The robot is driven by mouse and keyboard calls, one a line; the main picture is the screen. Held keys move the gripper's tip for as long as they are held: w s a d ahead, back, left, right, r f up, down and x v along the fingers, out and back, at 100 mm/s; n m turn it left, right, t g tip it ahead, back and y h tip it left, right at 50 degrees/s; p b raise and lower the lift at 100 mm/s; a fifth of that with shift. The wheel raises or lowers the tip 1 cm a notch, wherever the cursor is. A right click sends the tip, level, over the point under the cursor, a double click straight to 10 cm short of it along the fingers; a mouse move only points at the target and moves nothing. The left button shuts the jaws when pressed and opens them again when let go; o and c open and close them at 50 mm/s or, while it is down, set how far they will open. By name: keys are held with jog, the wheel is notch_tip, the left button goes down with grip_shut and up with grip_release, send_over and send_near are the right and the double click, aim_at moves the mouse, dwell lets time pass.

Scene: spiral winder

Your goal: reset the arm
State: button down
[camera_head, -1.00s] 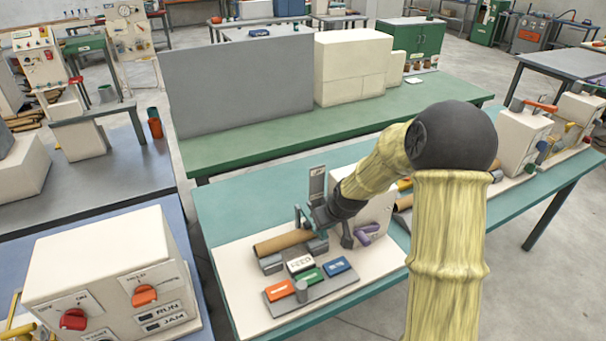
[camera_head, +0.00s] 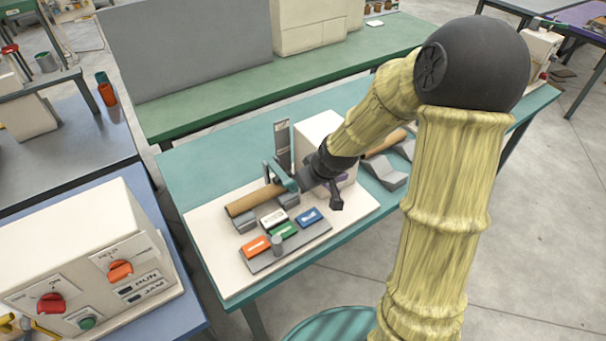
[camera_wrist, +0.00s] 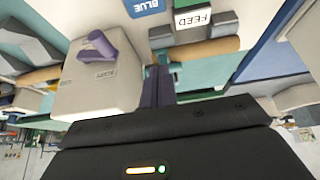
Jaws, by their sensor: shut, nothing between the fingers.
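My gripper (camera_head: 304,183) is at the end of my yellow arm, over the winder's white base board. In the wrist view its fingers (camera_wrist: 157,86) are together with nothing held between them. A brown roll (camera_head: 250,201) lies on grey supports on the board, to the left of my gripper. A teal bracket (camera_head: 279,176) stands close beside the fingers; I cannot tell if they touch. A white box (camera_head: 320,138) stands behind my gripper, partly hidden by my arm. In the wrist view it also shows with a purple handle (camera_wrist: 97,46) on its face.
White FEED (camera_head: 273,216), green (camera_head: 284,231), blue (camera_head: 309,216) and orange (camera_head: 256,247) blocks sit at the board's front. An upright grey plate (camera_head: 282,145) stands behind the roll. A control box (camera_head: 85,250) with red and orange knobs is at left. Floor is clear at right.

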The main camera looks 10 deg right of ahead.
jog(key=shift+s+d+r, duration=0.1)
jog(key=shift+s+d, duration=0.25)
jog(key=shift+s, duration=0.45)
jog(key=s+d+r+m+g+h, duration=0.2)
jog(key=s+r+m, duration=0.1)
jog(key=s, duration=1.1)
jog(key=shift+r+m+g, duration=0.2)
jog(key=shift+m+g, duration=0.1)
jog(key=shift+m, duration=0.5)
